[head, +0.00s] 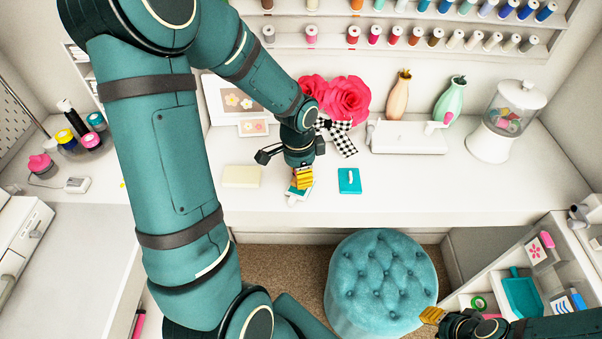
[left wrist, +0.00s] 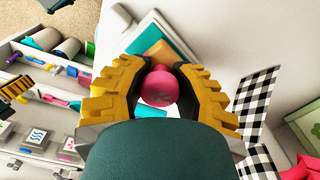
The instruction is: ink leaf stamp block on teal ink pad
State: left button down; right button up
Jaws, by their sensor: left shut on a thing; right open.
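My left gripper (head: 302,180) is over the desk near its front edge. My right gripper (head: 436,316) is open, low at the right, away from the desk.
A cream block (head: 241,176) lies left of the left gripper. Behind are pink flowers (head: 345,98) with a checkered ribbon (head: 342,139), two vases and a jar (head: 505,125). A teal stool (head: 380,280) stands before the desk; an open drawer unit (head: 490,285) is at right.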

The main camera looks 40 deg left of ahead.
pick_arm(q)
jog(key=shift+r+p, duration=2.5)
jog(key=shift+r, duration=0.55)
jog(key=shift+f, duration=0.1)
